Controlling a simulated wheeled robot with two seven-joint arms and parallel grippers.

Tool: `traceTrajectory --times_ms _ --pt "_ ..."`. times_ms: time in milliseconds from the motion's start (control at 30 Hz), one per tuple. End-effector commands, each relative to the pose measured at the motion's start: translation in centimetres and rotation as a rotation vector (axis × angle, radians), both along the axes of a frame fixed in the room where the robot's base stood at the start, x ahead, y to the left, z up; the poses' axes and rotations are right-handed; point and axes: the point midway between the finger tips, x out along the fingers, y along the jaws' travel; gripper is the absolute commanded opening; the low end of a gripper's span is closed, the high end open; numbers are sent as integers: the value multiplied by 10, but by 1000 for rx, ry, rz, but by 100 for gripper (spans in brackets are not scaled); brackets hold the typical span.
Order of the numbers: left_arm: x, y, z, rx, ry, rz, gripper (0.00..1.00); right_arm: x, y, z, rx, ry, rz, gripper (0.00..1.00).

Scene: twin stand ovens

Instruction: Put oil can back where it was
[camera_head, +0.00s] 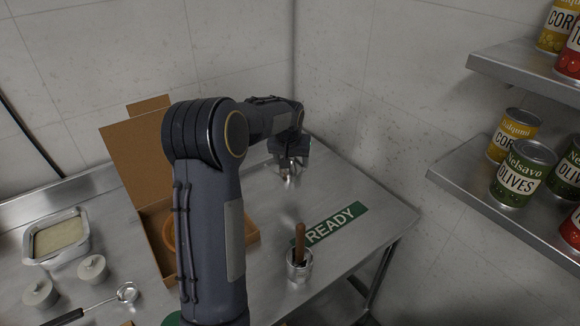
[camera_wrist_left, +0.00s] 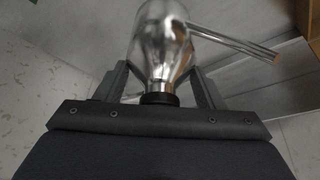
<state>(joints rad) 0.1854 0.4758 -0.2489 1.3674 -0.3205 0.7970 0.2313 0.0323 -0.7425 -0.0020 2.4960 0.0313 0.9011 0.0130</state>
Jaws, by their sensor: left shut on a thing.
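My left gripper (camera_head: 290,158) reaches over the far part of the steel table, near the wall corner. In the left wrist view, its two fingers (camera_wrist_left: 160,85) are shut on the shiny metal oil can (camera_wrist_left: 163,40), which has a long thin spout pointing right and a dark ring at its narrow end. In the head view only a small part of the oil can (camera_head: 289,178) shows below the gripper. I cannot tell whether its base touches the table. My right gripper is not in view.
An open cardboard box (camera_head: 140,150) stands behind my left arm. A metal cup (camera_head: 299,265) with a wooden handle stands near the green READY label (camera_head: 336,222). A tray (camera_head: 58,238), white lidded pots (camera_head: 92,268) and a ladle (camera_head: 127,292) lie left. Shelves with cans (camera_head: 522,172) are right.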

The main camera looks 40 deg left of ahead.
Motion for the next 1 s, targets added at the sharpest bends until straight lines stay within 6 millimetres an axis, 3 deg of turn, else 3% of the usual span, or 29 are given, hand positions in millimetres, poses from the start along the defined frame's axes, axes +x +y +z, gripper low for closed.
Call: traceTrajectory --times_ms 133,367,567,933,967,1000 --pt "11 12 -17 2 -1 0 35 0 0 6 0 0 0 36" --pt "18 18 -30 0 -2 1 35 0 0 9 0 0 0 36" --pt "18 18 -57 0 -2 -1 35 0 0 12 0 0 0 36" --pt "18 18 -63 2 -5 -1 35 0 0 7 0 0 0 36" --pt "18 18 -64 1 -3 -1 64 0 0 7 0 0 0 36" --pt "18 18 -63 1 -3 -1 69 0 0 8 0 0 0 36"
